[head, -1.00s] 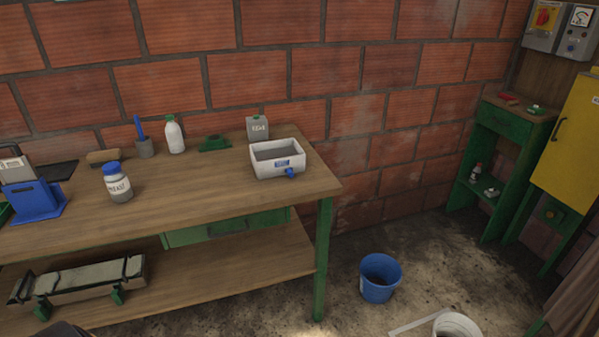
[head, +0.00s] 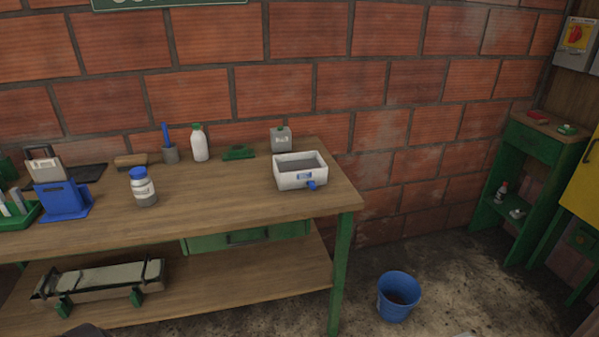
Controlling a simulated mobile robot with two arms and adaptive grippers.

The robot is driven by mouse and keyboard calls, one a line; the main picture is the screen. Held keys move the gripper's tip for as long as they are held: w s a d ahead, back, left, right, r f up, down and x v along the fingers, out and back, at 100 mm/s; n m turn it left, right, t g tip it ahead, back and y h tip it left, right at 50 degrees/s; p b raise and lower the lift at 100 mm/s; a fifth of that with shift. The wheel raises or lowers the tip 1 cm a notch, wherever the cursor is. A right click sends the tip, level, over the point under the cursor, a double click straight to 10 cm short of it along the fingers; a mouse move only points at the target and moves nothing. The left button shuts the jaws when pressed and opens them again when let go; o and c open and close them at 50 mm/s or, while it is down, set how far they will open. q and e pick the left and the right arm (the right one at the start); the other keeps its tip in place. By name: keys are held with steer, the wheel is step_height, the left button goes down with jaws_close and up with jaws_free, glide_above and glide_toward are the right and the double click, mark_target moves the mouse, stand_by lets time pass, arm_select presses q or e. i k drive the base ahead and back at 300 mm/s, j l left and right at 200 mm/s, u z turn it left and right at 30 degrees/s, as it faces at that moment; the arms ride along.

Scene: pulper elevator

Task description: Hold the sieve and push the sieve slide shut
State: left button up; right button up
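I cannot pick out a sieve or its slide for sure. A white open box (head: 300,182) with a grey inside, a label and a blue fitting (head: 311,186) low on its front stands at the bench's right end. At the bench's left end, a blue slotted holder (head: 61,199) stands in front of a pale grey boxy thing with a dark handle (head: 43,167); which of these is the sieve, if any, I cannot tell. Neither of my grippers shows, and nothing is seen held.
The wooden bench (head: 230,205) also bears a blue-capped jar (head: 143,188), a white bottle (head: 200,144), a grey canister (head: 281,139) and a green tray (head: 20,215). A blue bucket (head: 398,297) stands on the floor to its right. A green shelf (head: 520,190) stands at the far right.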

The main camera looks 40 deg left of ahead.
mark_target(312, 185)
steer(key=i+u, duration=0.15)
steer(key=u, duration=0.3)
steer(key=i+j+u, duration=0.1)
steer(key=u, duration=0.35)
steer(key=i+l+u, duration=0.1)
steer(key=i+u, duration=0.15)
steer(key=u, duration=0.2)
steer(key=i+l+u, duration=0.35)
steer(key=i+l, duration=0.55)
steer(key=i, duration=0.15)
steer(key=z, duration=0.5)
steer(key=j+z, duration=0.4)
steer(key=k+j+z, duration=0.2)
steer(key=z, duration=0.25)
steer(key=k+j+z, duration=0.2)
steer(key=j+z, duration=0.2)
